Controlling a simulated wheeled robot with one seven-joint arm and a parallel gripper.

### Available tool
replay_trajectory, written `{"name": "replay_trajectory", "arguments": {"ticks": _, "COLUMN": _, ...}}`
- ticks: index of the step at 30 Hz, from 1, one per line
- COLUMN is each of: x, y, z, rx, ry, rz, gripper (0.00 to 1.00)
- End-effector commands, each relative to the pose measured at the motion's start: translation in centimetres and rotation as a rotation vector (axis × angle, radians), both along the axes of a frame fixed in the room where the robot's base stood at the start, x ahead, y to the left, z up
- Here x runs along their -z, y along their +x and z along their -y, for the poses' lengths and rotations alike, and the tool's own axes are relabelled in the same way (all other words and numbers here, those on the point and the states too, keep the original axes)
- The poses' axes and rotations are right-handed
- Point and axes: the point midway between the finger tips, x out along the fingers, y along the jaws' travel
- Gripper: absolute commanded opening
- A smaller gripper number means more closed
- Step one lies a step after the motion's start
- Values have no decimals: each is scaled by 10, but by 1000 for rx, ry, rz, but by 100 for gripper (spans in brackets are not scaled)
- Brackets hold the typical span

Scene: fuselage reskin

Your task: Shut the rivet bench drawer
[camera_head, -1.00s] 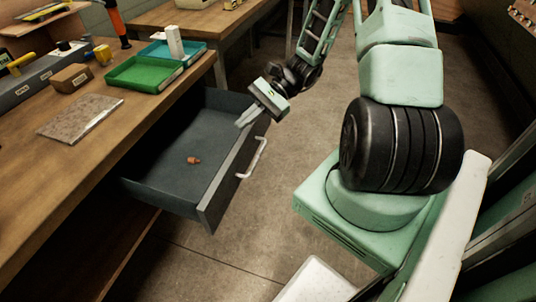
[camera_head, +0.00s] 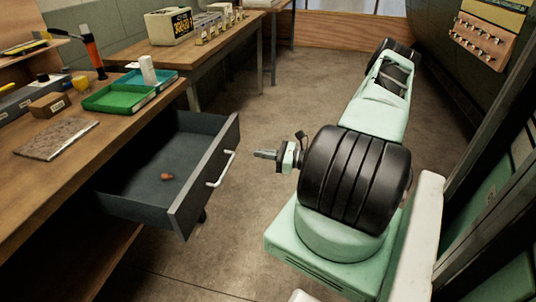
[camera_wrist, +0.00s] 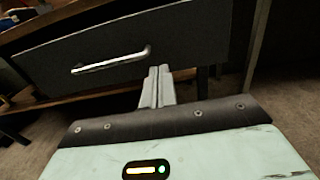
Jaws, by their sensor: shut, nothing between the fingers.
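The grey rivet bench drawer (camera_head: 208,178) stands pulled out from under the wooden bench top (camera_head: 130,105). Its pale bar handle (camera_head: 222,169) is on the front panel, and a small orange-brown piece (camera_head: 166,177) lies inside on the drawer floor. My gripper (camera_head: 260,154) is shut and empty, in front of the drawer and to the right of the handle, apart from it. In the wrist view the drawer front (camera_wrist: 190,40) and handle (camera_wrist: 111,60) lie ahead, and my shut fingers (camera_wrist: 158,82) point towards the front's lower part, right of the handle.
On the bench top are a green tray (camera_head: 112,98), a blue tray (camera_head: 160,77), a brown box (camera_head: 49,105) and a flat plate (camera_head: 56,138). A second table (camera_head: 190,54) stands behind. The floor (camera_head: 255,215) in front of the drawer is clear.

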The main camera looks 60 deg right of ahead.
Motion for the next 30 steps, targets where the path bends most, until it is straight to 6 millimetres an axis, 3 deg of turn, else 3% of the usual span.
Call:
{"name": "replay_trajectory", "arguments": {"ticks": 6, "x": -1, "y": 44, "z": -17, "rx": -4, "ry": 1, "rz": 2, "gripper": 0}}
{"name": "replay_trajectory", "arguments": {"ticks": 13, "x": -1, "y": 75, "z": -28, "rx": -3, "ry": -1, "rz": 0, "gripper": 0}}
{"name": "replay_trajectory", "arguments": {"ticks": 19, "x": 0, "y": 86, "z": -32, "rx": -2, "ry": 0, "rz": 0, "gripper": 0}}
{"name": "replay_trajectory", "arguments": {"ticks": 30, "x": 0, "y": 87, "z": -32, "rx": -2, "ry": -1, "rz": 0, "gripper": 0}}
